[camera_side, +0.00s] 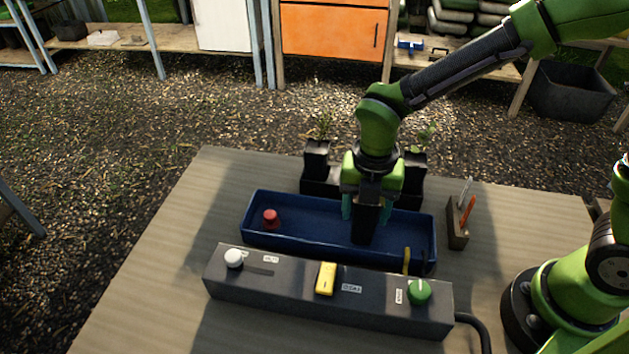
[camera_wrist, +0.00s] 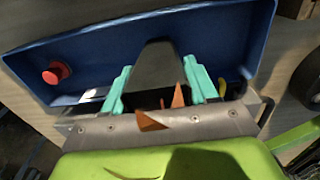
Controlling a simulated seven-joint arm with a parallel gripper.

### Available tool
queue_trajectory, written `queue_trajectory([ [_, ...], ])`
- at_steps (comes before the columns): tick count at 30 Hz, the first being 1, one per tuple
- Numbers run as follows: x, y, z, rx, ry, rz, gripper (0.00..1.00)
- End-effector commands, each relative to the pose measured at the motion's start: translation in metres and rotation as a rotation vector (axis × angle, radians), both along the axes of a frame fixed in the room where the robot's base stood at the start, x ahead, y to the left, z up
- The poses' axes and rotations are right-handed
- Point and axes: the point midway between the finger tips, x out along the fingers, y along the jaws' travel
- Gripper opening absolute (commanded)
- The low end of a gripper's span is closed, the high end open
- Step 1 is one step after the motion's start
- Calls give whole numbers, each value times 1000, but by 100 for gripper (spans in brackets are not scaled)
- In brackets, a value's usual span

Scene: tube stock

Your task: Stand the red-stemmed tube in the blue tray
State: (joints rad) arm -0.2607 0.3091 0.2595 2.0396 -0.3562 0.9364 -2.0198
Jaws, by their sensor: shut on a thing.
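My gripper (camera_side: 367,208) points down over the blue tray (camera_side: 340,202), its teal fingers closed on the sides of a black tapered tube (camera_side: 364,226). The tube is upright inside the tray's outline, right of its middle; I cannot tell whether its base touches the floor. In the wrist view the dark tube (camera_wrist: 155,65) sits between the teal fingertips (camera_wrist: 158,88), with red-brown pieces, perhaps its stem, close to the palm. The blue tray also fills the top of that view (camera_wrist: 100,45). Its stem is hidden by my gripper in the side view.
A red-topped peg (camera_side: 270,216) is in the tray's left part. Black pots with green seedlings (camera_side: 316,157) stand behind the tray. A grey control box (camera_side: 290,285) with knobs lies in front, a yellow hook (camera_side: 406,260) near it. A small tool holder (camera_side: 457,228) stands right.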

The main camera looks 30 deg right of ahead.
Motion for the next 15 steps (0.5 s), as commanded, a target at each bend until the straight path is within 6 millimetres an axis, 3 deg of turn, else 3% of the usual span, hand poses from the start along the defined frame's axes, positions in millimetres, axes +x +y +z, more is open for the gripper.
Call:
queue_trajectory([
  [15, 0, 0, -4, 0, 0, -1, 22],
])
